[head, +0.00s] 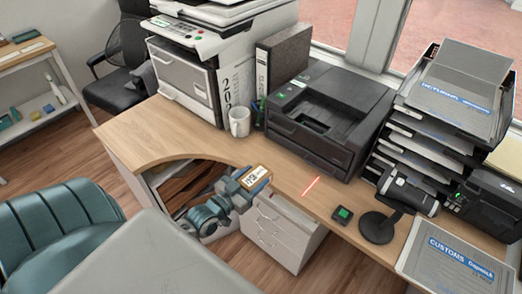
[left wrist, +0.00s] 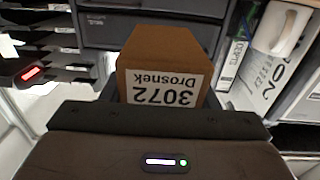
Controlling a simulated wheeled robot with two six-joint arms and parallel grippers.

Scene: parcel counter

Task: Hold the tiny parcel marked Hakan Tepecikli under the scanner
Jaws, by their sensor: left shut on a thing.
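A small brown parcel (left wrist: 170,50) with a white label fills the middle of the left wrist view. The label appears upside down and reads "3072 Drosnek"; no Hakan Tepecikli name is legible. My left gripper (head: 245,184) is shut on this parcel, which shows in the head view (head: 254,176) with its label up, near the desk's curved front edge. The black scanner (head: 409,190) sits on a round-based stand to the right. Its red line (head: 311,188) falls on the desk, right of the parcel and apart from it. My right gripper is not in view.
A black printer (head: 330,115), a white mug (head: 239,121) and a large copier (head: 190,80) stand behind. A small green-lit device (head: 343,214) lies before the scanner. A customs tray (head: 415,262) is at right. Bare desk (head: 285,165) lies between parcel and red line.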

